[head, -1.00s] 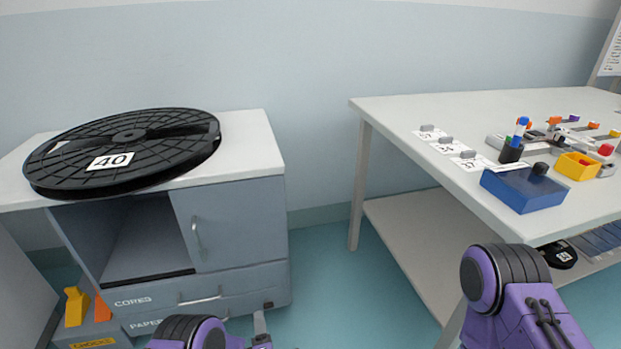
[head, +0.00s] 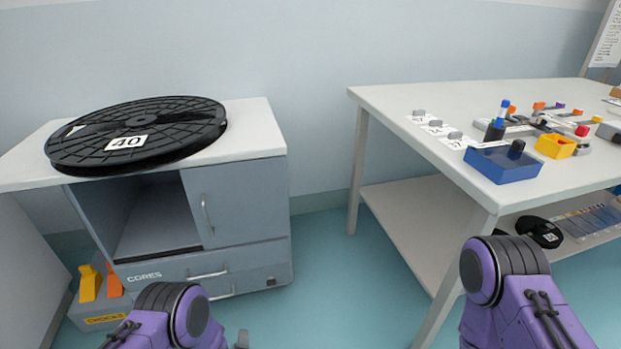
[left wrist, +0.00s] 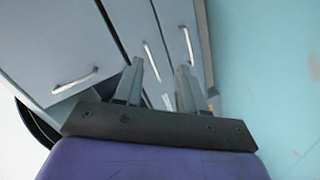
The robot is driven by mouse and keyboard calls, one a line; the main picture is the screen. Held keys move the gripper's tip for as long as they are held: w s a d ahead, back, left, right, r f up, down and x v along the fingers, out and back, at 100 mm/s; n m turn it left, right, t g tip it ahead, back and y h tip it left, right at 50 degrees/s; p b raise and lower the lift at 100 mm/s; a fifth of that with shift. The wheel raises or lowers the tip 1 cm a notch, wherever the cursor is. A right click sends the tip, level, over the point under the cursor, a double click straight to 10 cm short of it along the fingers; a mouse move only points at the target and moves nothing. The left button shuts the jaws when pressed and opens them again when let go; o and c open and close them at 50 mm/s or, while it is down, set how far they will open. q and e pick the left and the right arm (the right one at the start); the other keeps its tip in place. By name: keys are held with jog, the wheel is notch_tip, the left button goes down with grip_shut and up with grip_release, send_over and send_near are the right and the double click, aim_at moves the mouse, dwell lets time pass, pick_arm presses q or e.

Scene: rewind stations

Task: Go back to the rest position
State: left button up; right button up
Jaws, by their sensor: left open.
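My left arm (head: 172,318) comes in low at the left in the head view, with a grey piece of its left gripper (head: 242,340) just showing at the bottom edge. In the left wrist view the left gripper (left wrist: 160,72) has its two fingers apart with nothing between them. It points toward the grey cabinet's drawer fronts and handles. My right arm (head: 510,290) is bent at the lower right of the head view. Its gripper is out of view.
A black reel marked 40 (head: 125,160) lies on the cabinet (head: 245,205). A white table (head: 400,100) at right carries a blue box (head: 500,165), a yellow bin (head: 553,147) and small parts. A chocks box (head: 100,315) stands at lower left. Floor between is clear.

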pick_arm(q)
jog(key=s+a+r+m+g, duration=0.2)
jog(key=s+a+m+g, duration=0.25)
jog(key=s, duration=0.85)
jog(key=s+a+r+m+g, duration=0.1)
jog(key=s+a+m+g, duration=0.4)
jog(key=s, duration=0.8)
notch_tip(320, 180, down, 18)
jog(key=s+g+b, duration=0.2)
jog(key=b, duration=1.7)
pick_arm(e)
notch_tip(320, 180, down, 18)
jog(key=s+g, duration=0.1)
pick_arm(q)
notch_tip(320, 180, up, 39)
jog(key=w+a+n+t+p, duration=0.1)
jog(key=p, duration=3.8)
jog(key=shift+w+a+p, duration=0.2)
jog(key=shift+w+p, duration=0.1)
jog(key=shift+p, duration=0.1)
pick_arm(e)
notch_tip(320, 180, up, 39)
jog(key=w+t, duration=0.1)
pick_arm(q)
jog(key=shift+r+n, duration=0.1)
jog(key=shift+n, duration=0.15)
pick_arm(e)
jog(key=shift+f, duration=0.1)
